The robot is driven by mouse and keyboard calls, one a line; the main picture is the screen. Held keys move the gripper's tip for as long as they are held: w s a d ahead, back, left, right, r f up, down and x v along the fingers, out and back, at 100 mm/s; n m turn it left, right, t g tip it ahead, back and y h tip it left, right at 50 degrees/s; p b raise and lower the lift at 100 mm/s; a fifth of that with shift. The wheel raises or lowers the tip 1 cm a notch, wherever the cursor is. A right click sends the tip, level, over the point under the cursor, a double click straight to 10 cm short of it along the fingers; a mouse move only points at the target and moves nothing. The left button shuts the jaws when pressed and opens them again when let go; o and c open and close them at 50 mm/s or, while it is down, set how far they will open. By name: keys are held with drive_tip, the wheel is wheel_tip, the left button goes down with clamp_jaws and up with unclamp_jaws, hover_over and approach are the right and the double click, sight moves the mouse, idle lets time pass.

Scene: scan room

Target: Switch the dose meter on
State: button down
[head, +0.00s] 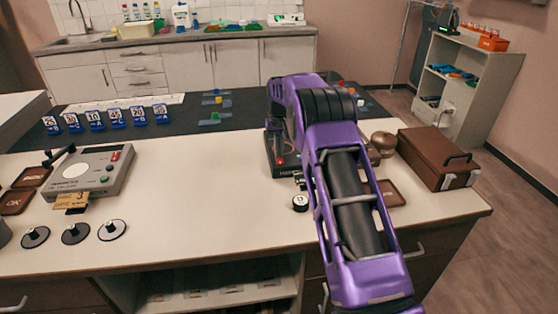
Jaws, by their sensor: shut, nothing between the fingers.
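A dark box-shaped device (283,171) stands near the middle of the worktop. It has a small red spot on its face and a light label along its front edge. It may be the dose meter, but I cannot tell for sure. My purple arm covers its right side and back, so any switch there is hidden. A grey console (108,180) with a round pale disc, red buttons and a black lever stands at the left. My arm reaches over the worktop and bends above the dark device.
A round piece marked 13 (300,202) lies in front of the dark device. A brown case (437,158) stands at the right, beside a bronze knob-topped object (383,142). Several blue numbered stands (96,119) line the dark mat. The worktop's front middle (210,220) is clear.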

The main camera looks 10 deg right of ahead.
wheel_tip(320, 180, up, 4)
drive_tip(key=p, duration=0.3)
drive_tip(key=shift+r+p, duration=0.2)
drive_tip(key=shift+p, duration=0.1)
drive_tip(key=shift+r, duration=1.2)
